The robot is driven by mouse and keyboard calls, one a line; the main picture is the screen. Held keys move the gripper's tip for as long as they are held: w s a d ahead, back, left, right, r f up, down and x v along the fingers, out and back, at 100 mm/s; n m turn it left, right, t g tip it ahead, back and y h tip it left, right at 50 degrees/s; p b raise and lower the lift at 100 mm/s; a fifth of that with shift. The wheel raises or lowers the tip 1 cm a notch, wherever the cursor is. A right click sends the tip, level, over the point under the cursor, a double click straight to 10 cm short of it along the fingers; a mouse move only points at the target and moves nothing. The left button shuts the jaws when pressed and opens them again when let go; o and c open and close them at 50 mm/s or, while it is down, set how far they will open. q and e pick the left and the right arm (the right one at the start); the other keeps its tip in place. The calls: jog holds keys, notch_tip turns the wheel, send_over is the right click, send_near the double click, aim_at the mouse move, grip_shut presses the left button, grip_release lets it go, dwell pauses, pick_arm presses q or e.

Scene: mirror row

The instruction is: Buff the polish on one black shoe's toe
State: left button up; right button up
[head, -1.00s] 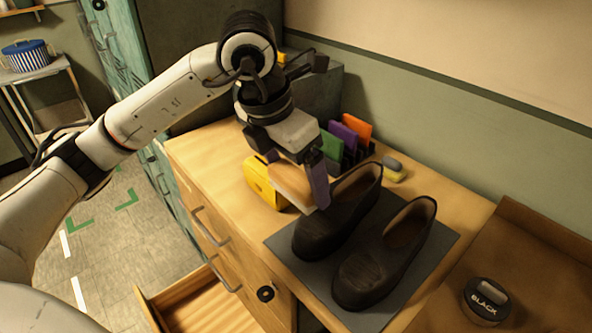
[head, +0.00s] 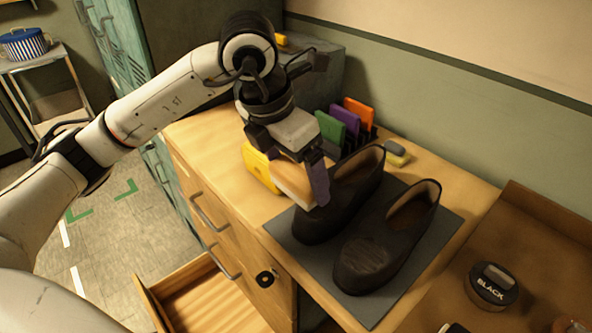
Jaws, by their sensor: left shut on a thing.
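Two black shoes stand side by side on a dark grey mat (head: 385,310), toes toward the front. The left shoe (head: 345,205) is partly hidden by my gripper; the right shoe (head: 375,255) shows whole. My left gripper (head: 302,178) is shut on a tan block-shaped thing (head: 290,184), perhaps a brush or pad. It holds this low at the left shoe's toe, on its left side. I cannot tell whether the block touches the shoe. My right gripper is not in view.
Purple, green and orange upright pieces (head: 358,113) stand in a dark rack behind the shoes. A yellow block (head: 258,167) is left of my gripper, and a yellow-grey sponge-like piece (head: 396,153) lies behind. A tin marked BLACK (head: 492,287) sits right. A drawer (head: 205,305) hangs open below.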

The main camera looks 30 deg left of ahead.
pick_arm(q)
jog(key=shift+f+b, duration=0.5)
jog(key=shift+f, duration=0.05)
jog(key=shift+s+d, duration=0.3)
jog(key=shift+d, duration=0.65)
jog(key=shift+s+d, duration=0.25)
jog(key=shift+d, duration=0.7)
jog(key=d, duration=0.2)
jog(key=s+d, duration=0.1)
jog(key=d, duration=0.1)
jog(key=shift+f, duration=0.2)
